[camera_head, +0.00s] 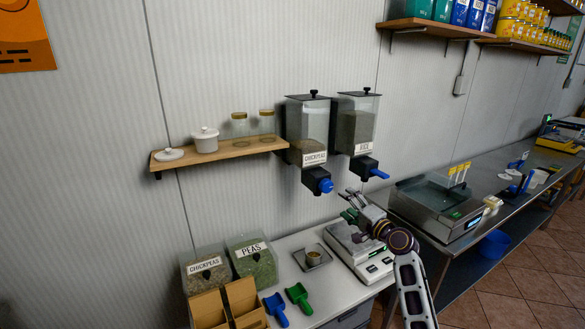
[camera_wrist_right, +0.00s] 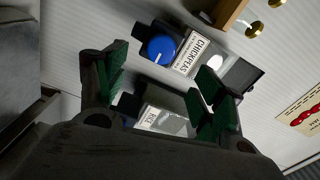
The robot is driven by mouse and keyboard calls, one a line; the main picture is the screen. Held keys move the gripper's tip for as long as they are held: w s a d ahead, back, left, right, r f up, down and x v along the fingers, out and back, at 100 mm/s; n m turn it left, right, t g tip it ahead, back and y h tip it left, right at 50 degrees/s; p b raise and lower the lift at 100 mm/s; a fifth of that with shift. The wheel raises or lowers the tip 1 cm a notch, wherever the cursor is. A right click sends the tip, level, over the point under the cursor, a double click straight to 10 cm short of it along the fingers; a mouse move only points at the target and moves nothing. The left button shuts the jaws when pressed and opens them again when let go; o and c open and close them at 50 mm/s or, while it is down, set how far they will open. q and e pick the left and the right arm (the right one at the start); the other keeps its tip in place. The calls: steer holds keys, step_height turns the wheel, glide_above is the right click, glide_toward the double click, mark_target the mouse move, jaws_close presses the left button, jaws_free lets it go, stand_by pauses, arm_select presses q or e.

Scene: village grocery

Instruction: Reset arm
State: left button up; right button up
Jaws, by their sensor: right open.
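My right gripper (camera_head: 352,212) is open, with nothing between its green-padded fingers. In the head view it shows over the back part of the white scale (camera_head: 378,270), below the wall dispensers. In the right wrist view the gripper (camera_wrist_right: 160,76) faces the wall, with the chickpeas dispenser's blue knob (camera_wrist_right: 161,48) beyond the fingers and the rice label (camera_wrist_right: 160,120) partly hidden by them. My right arm (camera_head: 412,285) comes up from the bottom of the head view. My left arm and gripper do not show.
The chickpeas dispenser (camera_head: 307,130) and rice dispenser (camera_head: 355,125) hang above the counter. A larger scale (camera_head: 436,207) is to the right.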

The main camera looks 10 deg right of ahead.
steer(key=s+a+f+n+g+h, duration=0.1)
steer(key=s+a+f+n+g, duration=0.3)
steer(key=s+f, duration=0.4)
steer(key=s+a+f+n+g, duration=0.3)
steer(key=s+f+n, duration=0.1)
steer(key=s+f, duration=0.45)
steer(key=s+f+n+g+h, duration=0.3)
steer(key=s+f, duration=0.1)
steer(key=s, duration=0.8)
steer(key=s+f+n+g+h, duration=0.2)
steer(key=s+f+n+g, duration=0.1)
steer(key=s, duration=0.9)
step_height(320, 180, down, 34)
steer(key=s+r+g, duration=0.1)
steer(key=s+g, duration=0.1)
steer(key=s, duration=0.1)
steer(key=s+d+f, duration=0.2)
steer(key=s+f, duration=0.9)
steer(key=s+d+f+g+b, duration=0.1)
steer(key=s+d+f, duration=0.1)
steer(key=s+f, duration=0.8)
steer(key=shift+s+d+f+b, duration=0.3)
steer(key=shift+s+d+f, duration=0.1)
steer(key=shift+s, duration=0.35)
